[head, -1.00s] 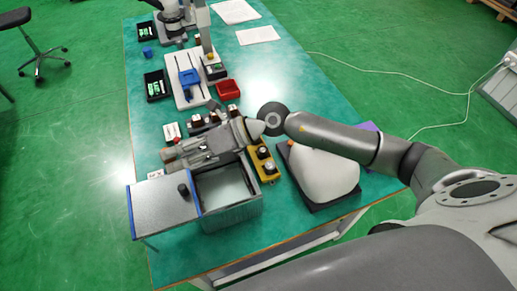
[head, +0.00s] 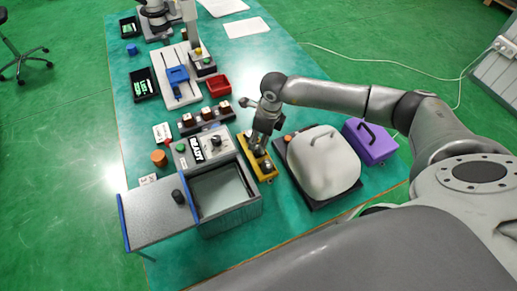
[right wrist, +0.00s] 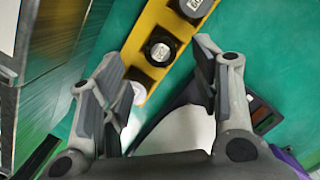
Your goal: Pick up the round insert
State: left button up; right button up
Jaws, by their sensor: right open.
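A yellow holder (head: 269,176) lies on the teal table beside the grey machine. In the right wrist view the yellow holder (right wrist: 147,25) carries a dark insert with a round silver top (right wrist: 160,51) and another silver-topped insert (right wrist: 194,6) at the picture's top edge. A dark square spot shows near its lower end. My right gripper (head: 259,146) is over the holder and hides part of it in the head view. In the right wrist view my right gripper (right wrist: 168,72) is open and empty, with the round-topped insert between and beyond its fingertips. My left gripper is not in view.
The grey machine has an open tank (head: 226,196) and a lid (head: 157,211) on its left. A white rounded cover on a dark base (head: 322,168) stands right of the holder, with a purple box (head: 371,143) beyond. A red bin (head: 218,86) is further back.

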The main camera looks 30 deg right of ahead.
jog(key=f+p, duration=0.1)
jog(key=f, duration=0.1)
jog(key=f+p, duration=0.1)
jog(key=f, duration=0.1)
jog(key=shift+w+a, duration=0.2)
jog(key=shift+w+f, duration=0.1)
jog(key=shift+f, duration=0.55)
jog(key=shift+c, duration=0.2)
grip_shut()
